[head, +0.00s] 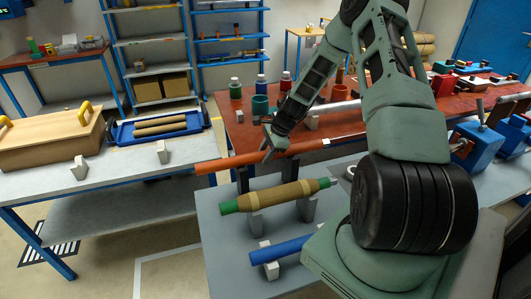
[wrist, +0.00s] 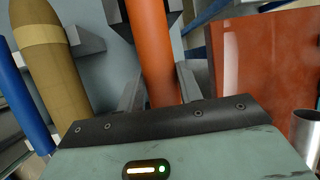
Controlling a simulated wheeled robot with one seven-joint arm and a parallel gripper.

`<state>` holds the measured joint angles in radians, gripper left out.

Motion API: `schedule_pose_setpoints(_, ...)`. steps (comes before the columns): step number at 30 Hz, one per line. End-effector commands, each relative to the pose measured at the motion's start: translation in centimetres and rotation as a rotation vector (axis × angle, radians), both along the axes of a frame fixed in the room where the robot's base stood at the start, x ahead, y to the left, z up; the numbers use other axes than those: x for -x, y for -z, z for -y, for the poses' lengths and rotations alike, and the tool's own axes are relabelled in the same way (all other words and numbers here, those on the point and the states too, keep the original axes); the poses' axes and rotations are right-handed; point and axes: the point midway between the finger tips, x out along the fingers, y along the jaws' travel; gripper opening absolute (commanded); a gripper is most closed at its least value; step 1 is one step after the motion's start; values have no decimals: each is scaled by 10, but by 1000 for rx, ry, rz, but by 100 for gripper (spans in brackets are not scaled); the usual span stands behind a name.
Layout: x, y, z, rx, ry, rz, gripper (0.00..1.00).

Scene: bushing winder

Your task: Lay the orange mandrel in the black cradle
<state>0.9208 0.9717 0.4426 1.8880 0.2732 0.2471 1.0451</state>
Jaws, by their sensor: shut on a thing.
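The orange mandrel (head: 225,163) is a long rod, held roughly level above the grey table in the head view. My gripper (head: 272,148) is shut on it partway along. In the wrist view the mandrel (wrist: 150,45) runs between the two grey fingers of my gripper (wrist: 160,88). Two dark uprights, seemingly the black cradle (head: 243,181), stand below the mandrel in the head view. In the wrist view a dark cradle piece (wrist: 175,19) shows on both sides of the rod. I cannot tell whether the mandrel touches it.
A tan wound roll with green ends (head: 275,196) rests on grey supports nearer the front. A blue rod (head: 280,249) lies on pale blocks in front of it. The red bench (head: 235,130) behind holds bottles and cups. A blue tray (head: 155,128) sits on the left table.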

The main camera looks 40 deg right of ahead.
Motion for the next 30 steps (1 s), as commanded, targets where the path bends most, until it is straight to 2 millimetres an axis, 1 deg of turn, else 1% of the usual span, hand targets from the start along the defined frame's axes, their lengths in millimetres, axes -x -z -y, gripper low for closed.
schedule_pose_setpoints(8, -1, -1, 0, 1, -1, 1, 0)
schedule_pose_setpoints(25, -1, 7, 0, 1, -1, 1, 0)
schedule_pose_setpoints(26, -1, 7, 0, 1, -1, 2, 38)
schedule_pose_setpoints(27, -1, 6, 0, 1, -1, 2, 50)
schedule_pose_setpoints(28, -1, 6, 0, 1, -1, 1, 58)
schedule_pose_setpoints(29, -1, 6, 0, 1, -1, 1, 61)
schedule_pose_setpoints(30, -1, 7, 0, 1, -1, 1, 61)
